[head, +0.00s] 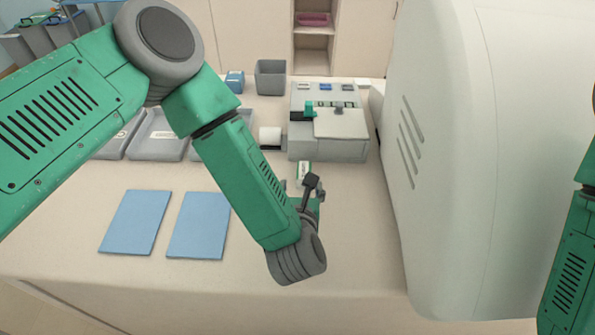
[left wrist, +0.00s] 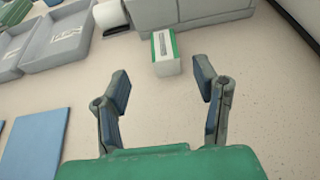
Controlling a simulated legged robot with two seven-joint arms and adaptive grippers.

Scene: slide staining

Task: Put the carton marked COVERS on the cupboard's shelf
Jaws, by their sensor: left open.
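A small white and green carton (left wrist: 165,54) stands on the bench in front of the grey machine; its lettering is too small to read. In the head view the carton (head: 303,171) shows just beyond my left gripper (head: 309,186), partly hidden by it. In the left wrist view my left gripper (left wrist: 161,84) is open and empty, and the carton is ahead of the gap between its fingers, apart from them. The cupboard (head: 354,35) is at the back, with an open shelf (head: 314,31) bay. My right gripper is out of view.
A grey and white machine (head: 328,150) stands behind the carton, with a paper roll (head: 270,138) beside it. A large white housing (head: 450,150) fills the right. Grey trays (head: 160,150) and blue mats (head: 135,222) lie left. A pink item (head: 313,19) sits in the cupboard.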

